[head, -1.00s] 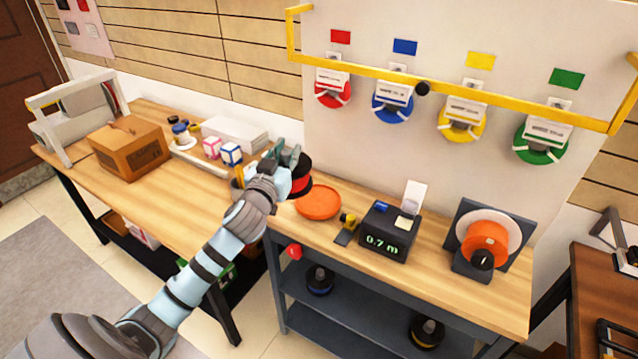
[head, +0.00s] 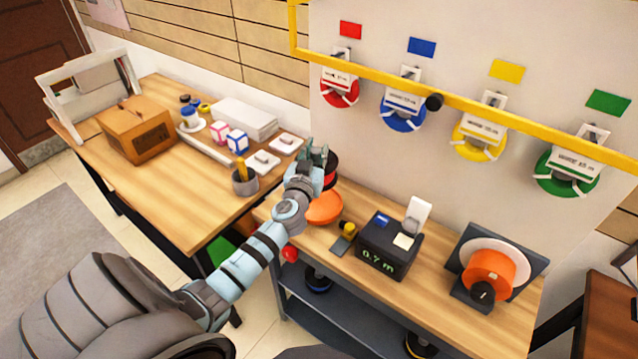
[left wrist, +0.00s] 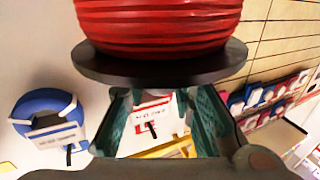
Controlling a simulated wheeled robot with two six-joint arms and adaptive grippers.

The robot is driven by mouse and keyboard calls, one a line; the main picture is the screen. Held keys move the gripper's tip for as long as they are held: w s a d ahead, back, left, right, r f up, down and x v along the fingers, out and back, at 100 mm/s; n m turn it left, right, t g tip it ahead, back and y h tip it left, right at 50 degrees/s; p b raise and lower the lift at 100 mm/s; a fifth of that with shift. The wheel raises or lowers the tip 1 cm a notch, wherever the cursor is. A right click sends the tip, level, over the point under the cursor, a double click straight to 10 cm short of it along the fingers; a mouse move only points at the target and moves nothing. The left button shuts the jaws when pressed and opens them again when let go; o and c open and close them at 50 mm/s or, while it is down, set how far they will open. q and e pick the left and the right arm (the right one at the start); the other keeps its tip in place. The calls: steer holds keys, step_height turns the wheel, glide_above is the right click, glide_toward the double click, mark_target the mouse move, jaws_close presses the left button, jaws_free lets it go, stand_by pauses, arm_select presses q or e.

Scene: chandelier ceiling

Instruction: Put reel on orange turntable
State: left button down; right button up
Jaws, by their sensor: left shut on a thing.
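My left gripper (head: 316,160) is shut on a reel (head: 331,176) with red windings and black flanges. In the head view the gripper hides much of the reel. The orange turntable (head: 326,208) is a round disc at the left end of the bench, partly covered by my arm. The reel appears above and behind the turntable, apart from it. In the left wrist view the red reel (left wrist: 160,22) and its dark flange (left wrist: 160,66) fill the top, at the fingers of my left gripper (left wrist: 170,105). My right gripper is not in view.
A black meter box (head: 389,246) reading 0.7 m and a small yellow-topped device (head: 346,236) stand right of the turntable. An orange spool unit (head: 492,272) is farther right. Coloured reels hang behind a yellow rail (head: 470,100). A pencil cup (head: 245,180) stands on the left table.

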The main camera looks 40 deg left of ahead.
arm_select(q)
steer(key=f+b, duration=0.1)
steer(key=f, duration=0.2)
steer(key=w+f+b, duration=0.1)
steer(key=f+b, duration=0.1)
steer(key=f, duration=0.2)
steer(key=f+b, duration=0.2)
steer(key=f, duration=0.1)
steer(key=shift+w+f, duration=0.2)
steer(key=shift+f, duration=0.15)
steer(key=shift+s+f, duration=0.15)
steer(key=shift+s+d+r, duration=0.1)
steer(key=shift+s+r, duration=0.15)
steer(key=shift+r, duration=0.05)
steer(key=shift+f, duration=0.2)
steer(key=c, duration=1.4)
jaws_free()
steer(key=shift+w, duration=0.15)
steer(key=shift+o, duration=0.2)
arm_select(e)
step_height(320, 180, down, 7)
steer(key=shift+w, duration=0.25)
arm_select(q)
steer(key=shift+r, duration=0.1)
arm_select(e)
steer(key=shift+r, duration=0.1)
